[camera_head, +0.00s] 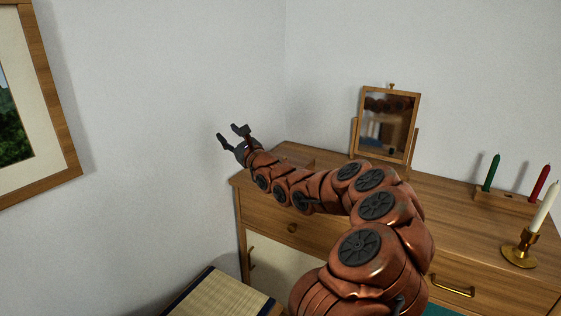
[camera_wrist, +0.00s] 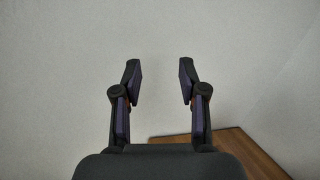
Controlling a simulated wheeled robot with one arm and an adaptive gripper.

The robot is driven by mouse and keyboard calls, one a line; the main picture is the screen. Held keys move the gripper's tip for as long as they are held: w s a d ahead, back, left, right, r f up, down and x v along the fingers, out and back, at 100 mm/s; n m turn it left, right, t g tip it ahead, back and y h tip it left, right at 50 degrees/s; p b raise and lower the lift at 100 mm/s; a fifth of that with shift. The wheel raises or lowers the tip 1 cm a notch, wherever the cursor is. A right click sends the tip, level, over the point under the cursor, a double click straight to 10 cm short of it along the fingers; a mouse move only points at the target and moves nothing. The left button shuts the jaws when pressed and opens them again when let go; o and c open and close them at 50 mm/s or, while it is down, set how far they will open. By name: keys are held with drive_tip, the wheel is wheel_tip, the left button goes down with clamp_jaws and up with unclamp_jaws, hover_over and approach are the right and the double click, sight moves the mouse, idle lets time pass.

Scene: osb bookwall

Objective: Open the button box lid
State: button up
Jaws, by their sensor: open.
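My gripper (camera_head: 229,133) is open and empty, raised in front of the bare wall beyond the left end of the dresser. In the wrist view its two fingers (camera_wrist: 160,72) stand apart with only wall between them. No box shows in the wrist view.
The wooden dresser (camera_head: 441,190) carries a tilting mirror (camera_head: 389,124), a holder with a green candle (camera_head: 491,172) and a red candle (camera_head: 540,184), and a brass candlestick (camera_head: 520,250). A woven-topped piece (camera_head: 222,297) stands at the lower left. A framed picture (camera_head: 57,130) hangs left.

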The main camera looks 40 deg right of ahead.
drive_tip(key=s+d+f+m+g+h, duration=0.25)
drive_tip(key=d+f+m+h, duration=0.35)
drive_tip(key=d+f, duration=0.45)
drive_tip(key=m+g+h, duration=0.2)
drive_tip(key=m, duration=0.2)
approach(289, 157)
drive_tip(key=a+r, duration=0.2)
drive_tip(key=a, duration=0.1)
drive_tip(key=shift+a, duration=0.15)
drive_tip(key=shift+b+x, duration=0.3)
drive_tip(key=shift+x, duration=1.1)
drive_tip(key=shift+w+d, duration=0.2)
drive_tip(key=shift+w, duration=0.05)
drive_tip(key=shift+w+d, duration=0.25)
drive_tip(key=shift+w, duration=0.45)
drive_tip(key=shift+w+d, duration=0.45)
drive_tip(key=shift+w, duration=0.1)
drive_tip(key=shift+w+d+r, duration=0.1)
drive_tip(key=shift+w+d, duration=0.1)
drive_tip(key=shift+w, duration=0.5)
drive_tip(key=shift+c, duration=0.3)
